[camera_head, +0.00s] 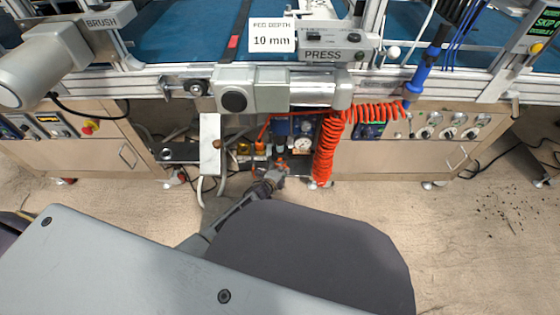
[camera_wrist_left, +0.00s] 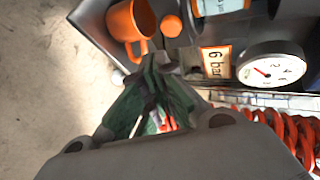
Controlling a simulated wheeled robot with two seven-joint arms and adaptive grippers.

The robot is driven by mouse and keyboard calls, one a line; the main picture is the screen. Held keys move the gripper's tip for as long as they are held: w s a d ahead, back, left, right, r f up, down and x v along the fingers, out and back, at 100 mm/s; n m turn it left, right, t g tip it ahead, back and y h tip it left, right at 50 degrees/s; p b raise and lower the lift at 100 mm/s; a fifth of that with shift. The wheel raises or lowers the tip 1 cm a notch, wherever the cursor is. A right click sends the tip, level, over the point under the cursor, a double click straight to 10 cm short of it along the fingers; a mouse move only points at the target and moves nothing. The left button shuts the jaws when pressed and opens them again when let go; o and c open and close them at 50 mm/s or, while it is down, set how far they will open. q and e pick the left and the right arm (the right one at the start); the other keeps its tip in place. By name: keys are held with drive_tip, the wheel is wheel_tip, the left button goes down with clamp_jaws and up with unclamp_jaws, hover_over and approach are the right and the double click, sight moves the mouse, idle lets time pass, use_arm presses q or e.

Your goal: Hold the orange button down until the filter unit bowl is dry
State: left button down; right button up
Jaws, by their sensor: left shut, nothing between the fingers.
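The orange button (camera_wrist_left: 171,26) is a small round orange cap near the top of the left wrist view. I see no clear contact. In the head view the left gripper (camera_head: 273,178) is low in front of the filter unit (camera_head: 282,127). My right gripper is not in view.
An orange cup with a handle (camera_wrist_left: 132,22) is left of the button. A "6 bar" label (camera_wrist_left: 215,62) and a white pressure gauge (camera_wrist_left: 272,66) are to the right. A coiled red hose (camera_head: 325,150) hangs right of the unit. Cabinets flank the gap.

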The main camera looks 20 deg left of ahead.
use_arm(q)
drive_tip(key=shift+s+d+p, duration=0.2)
drive_tip(key=shift+s, duration=0.6)
drive_tip(key=shift+s+d+p, duration=0.15)
drive_tip(key=shift+s+d, duration=0.05)
drive_tip(key=shift+s, duration=0.6)
drive_tip(key=shift+r, duration=0.1)
